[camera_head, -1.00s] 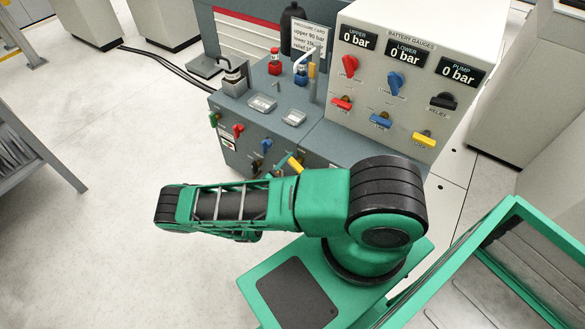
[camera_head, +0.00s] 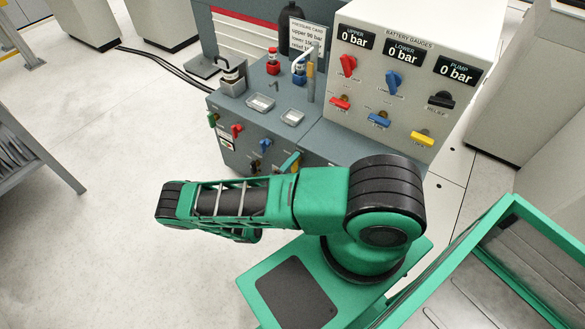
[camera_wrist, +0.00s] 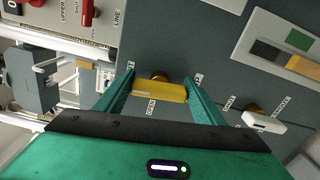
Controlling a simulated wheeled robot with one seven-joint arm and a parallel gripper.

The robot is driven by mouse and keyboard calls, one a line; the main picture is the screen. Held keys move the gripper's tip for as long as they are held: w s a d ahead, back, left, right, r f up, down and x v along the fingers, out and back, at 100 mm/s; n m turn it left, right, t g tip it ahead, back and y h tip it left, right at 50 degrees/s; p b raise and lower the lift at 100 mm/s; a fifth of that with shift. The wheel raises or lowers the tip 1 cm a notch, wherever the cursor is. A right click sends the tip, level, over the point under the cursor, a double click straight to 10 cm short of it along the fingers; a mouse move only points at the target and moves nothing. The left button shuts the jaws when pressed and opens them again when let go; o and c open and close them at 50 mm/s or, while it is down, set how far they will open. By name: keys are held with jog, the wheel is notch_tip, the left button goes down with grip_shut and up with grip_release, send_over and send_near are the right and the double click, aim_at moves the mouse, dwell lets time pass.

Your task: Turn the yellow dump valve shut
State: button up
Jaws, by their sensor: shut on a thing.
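The yellow dump valve handle (camera_wrist: 160,91) shows in the wrist view as a flat bar lying crosswise on a grey panel, with a brass stem behind it. The printed word OPEN is just below the handle, and other small labels are partly hidden. My gripper (camera_wrist: 159,82) has its two green fingers on either side of the handle, shut on it. In the head view my gripper (camera_head: 290,162) is at the front face of the grey bench, largely behind my arm, and the handle is mostly hidden there.
A white lever (camera_wrist: 264,122) sits close right of my gripper in the wrist view. A red lever (camera_wrist: 88,12) is at upper left. In the head view, the gauge box (camera_head: 392,105) carries several levers, including another yellow one (camera_head: 422,139). All gauges read 0 bar.

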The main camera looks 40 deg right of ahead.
jog(key=shift+s+f+m, duration=0.25)
jog(key=shift+s+m, duration=0.05)
jog(key=shift+m, duration=0.3)
jog(key=shift+w, duration=0.1)
jog(key=o, duration=1)
jog(key=shift+o, duration=0.2)
jog(key=shift+w, duration=0.1)
jog(key=shift+a+r, duration=0.1)
jog(key=shift+a, duration=0.05)
jog(key=v, duration=1)
jog(key=shift+a, duration=0.3)
